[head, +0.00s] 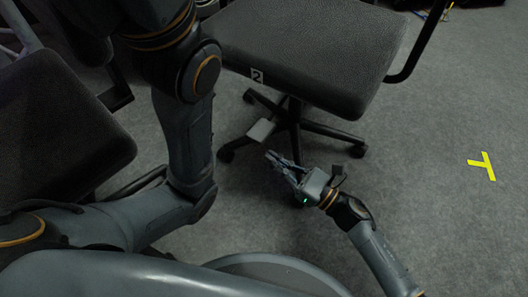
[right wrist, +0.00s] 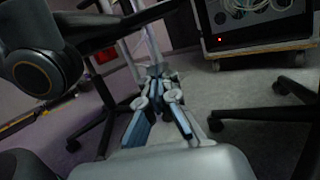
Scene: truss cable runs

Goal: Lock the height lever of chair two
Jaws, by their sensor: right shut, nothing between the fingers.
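My left gripper is out of view.
Another dark chair (head: 60,130) stands at the left. Chair two's black legs (head: 335,132) spread over the grey carpet. A yellow tape mark (head: 482,166) lies on clear floor at the right. The right wrist view shows a black equipment case (right wrist: 255,25) on a wheeled wooden dolly (right wrist: 265,55).

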